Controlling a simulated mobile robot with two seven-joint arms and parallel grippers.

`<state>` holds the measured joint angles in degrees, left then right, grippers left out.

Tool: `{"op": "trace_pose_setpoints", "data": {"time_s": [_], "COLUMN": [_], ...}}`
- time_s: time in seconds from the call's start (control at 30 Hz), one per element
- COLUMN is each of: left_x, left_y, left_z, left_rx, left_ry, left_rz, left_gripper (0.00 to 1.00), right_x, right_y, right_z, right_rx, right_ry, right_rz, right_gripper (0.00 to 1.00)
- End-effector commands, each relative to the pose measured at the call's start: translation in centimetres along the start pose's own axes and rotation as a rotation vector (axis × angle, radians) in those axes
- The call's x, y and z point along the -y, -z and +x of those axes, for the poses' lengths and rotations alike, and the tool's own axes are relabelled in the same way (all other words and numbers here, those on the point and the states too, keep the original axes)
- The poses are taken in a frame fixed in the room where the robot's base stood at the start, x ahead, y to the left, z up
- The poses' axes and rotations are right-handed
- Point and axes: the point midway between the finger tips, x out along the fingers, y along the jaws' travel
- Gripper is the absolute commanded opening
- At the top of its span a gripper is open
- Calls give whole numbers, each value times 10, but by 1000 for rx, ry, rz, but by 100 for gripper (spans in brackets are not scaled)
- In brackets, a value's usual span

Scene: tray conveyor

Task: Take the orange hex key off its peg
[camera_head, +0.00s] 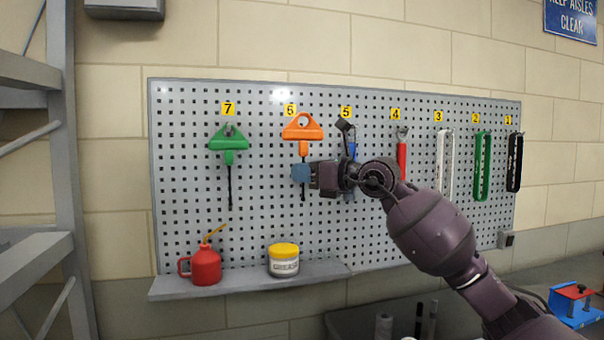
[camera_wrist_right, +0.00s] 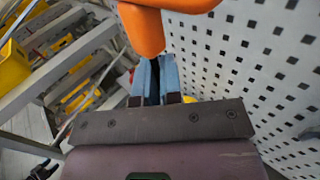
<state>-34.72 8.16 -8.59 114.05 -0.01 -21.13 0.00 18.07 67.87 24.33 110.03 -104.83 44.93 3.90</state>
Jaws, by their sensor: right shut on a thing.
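The orange hex key (camera_head: 302,130) has a triangular handle with a hole and a thin dark shaft. It is upright in front of the pegboard, under and a little right of label 6. Its handle stands higher than that of the green key. My right gripper (camera_head: 301,173), with blue fingertips, is shut on the shaft below the handle. In the right wrist view the orange handle (camera_wrist_right: 145,28) rises just beyond the blue fingertips (camera_wrist_right: 155,75). I see no peg in the handle's hole and cannot tell whether it still touches one. My left gripper is not in view.
A green hex key (camera_head: 229,143) hangs at label 7. A blue-handled tool (camera_head: 352,149) is partly behind my right arm, with a red-handled tool (camera_head: 402,160) beyond. A shelf (camera_head: 235,283) below holds a red oil can (camera_head: 205,267) and a yellow-lidded jar (camera_head: 284,261).

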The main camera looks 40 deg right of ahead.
Motion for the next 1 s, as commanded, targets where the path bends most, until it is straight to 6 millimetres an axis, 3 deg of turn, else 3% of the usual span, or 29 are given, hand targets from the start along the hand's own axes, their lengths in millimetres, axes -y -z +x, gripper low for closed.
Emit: {"op": "trace_pose_setpoints", "data": {"time_s": [1.0], "left_x": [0], "left_y": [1], "left_z": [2], "left_rx": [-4], "left_ry": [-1], "left_rz": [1], "left_gripper": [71], "right_x": [-12], "right_y": [-1], "right_z": [-12], "right_rx": [0], "right_ry": [0], "right_rz": [-2], "right_gripper": [0]}}
